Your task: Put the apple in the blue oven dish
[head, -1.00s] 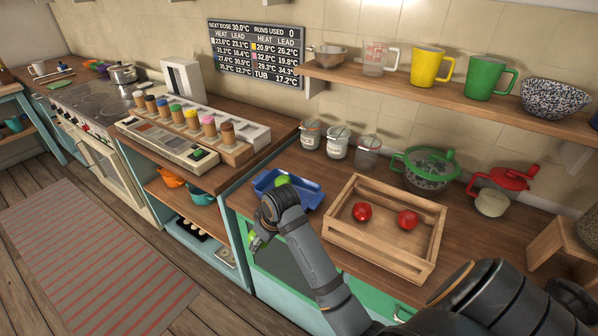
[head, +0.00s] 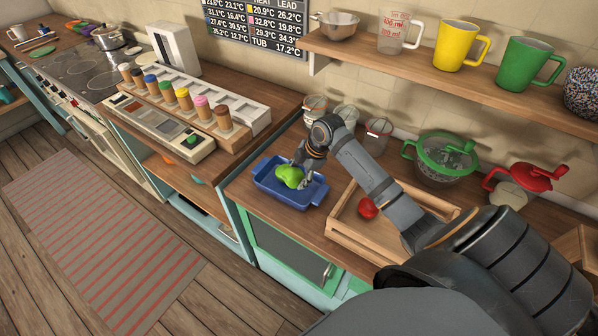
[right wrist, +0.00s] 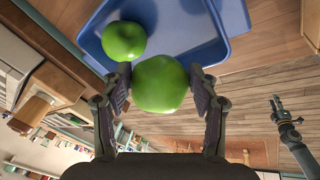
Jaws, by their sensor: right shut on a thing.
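The blue oven dish (head: 262,182) stands on the wooden counter, left of the crate. My right gripper (head: 296,180) is over the dish. In the right wrist view it (right wrist: 160,88) is shut on a green apple (right wrist: 160,83), pads on both sides. A second green apple (right wrist: 123,41) lies in the dish (right wrist: 85,42) beyond it. In the head view the green apples (head: 289,175) overlap. My left gripper (right wrist: 283,108) appears small at the right of the wrist view; its jaws are unclear.
A wooden crate (head: 336,228) right of the dish holds a red fruit (head: 367,208); my right arm covers part of it. Lidded jars (head: 316,107) and a green-rimmed bowl (head: 445,158) stand behind. A shelf (head: 440,78) with mugs overhangs the counter.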

